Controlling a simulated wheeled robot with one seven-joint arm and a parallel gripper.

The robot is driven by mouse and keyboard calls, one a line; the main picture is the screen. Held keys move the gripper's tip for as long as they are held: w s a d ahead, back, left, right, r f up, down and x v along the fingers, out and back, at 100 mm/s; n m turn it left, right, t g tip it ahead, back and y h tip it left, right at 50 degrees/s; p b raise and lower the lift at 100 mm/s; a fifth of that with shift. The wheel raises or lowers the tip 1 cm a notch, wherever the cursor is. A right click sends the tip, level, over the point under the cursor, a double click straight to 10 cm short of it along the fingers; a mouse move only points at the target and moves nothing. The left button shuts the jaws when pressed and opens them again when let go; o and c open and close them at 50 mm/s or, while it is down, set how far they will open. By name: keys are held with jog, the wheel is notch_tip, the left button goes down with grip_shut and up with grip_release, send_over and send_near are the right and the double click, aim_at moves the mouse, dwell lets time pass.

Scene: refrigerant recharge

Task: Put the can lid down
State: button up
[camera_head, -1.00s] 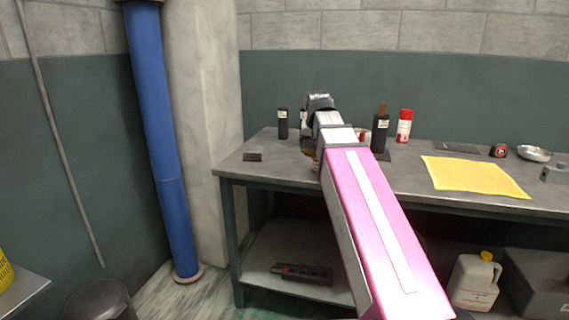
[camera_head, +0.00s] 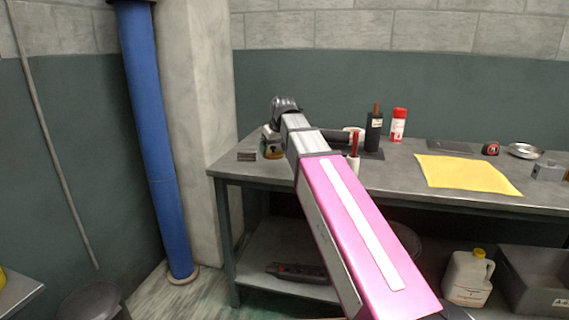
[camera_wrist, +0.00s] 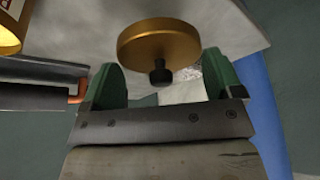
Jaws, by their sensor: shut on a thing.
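The can lid (camera_wrist: 158,45) is a round, gold-brown disc with a black knob (camera_wrist: 160,74) in the wrist view. My gripper (camera_wrist: 163,82) has green fingers on either side of the knob and is shut on the lid. Grey table top shows behind the lid, but I cannot tell whether the two touch. Part of a labelled can (camera_wrist: 8,28) with a gold end shows at the upper left of the wrist view. In the head view my arm hides the lid and fingertips.
A workbench (camera_head: 400,188) carries a dark block (camera_head: 247,156), a small labelled container (camera_head: 272,144) beside my wrist, a dark bottle (camera_head: 374,134), a red spray can (camera_head: 398,126) and a yellow cloth (camera_head: 468,174). Bench top is clear near the front left edge.

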send_over(284, 167)
jog(key=f, duration=0.1)
jog(key=s+f, duration=0.1)
jog(key=f, duration=0.1)
jog(key=shift+d+f, duration=0.1)
jog(key=shift+f, duration=2.05)
jog(key=shift+f, duration=0.25)
jog(key=o, duration=0.7)
jog(key=shift+s+f, duration=0.1)
jog(key=shift+s+r, duration=0.1)
jog(key=shift+r, duration=0.45)
jog(key=v, duration=1.1)
jog(key=shift+d+r, duration=0.1)
jog(key=shift+r, duration=0.15)
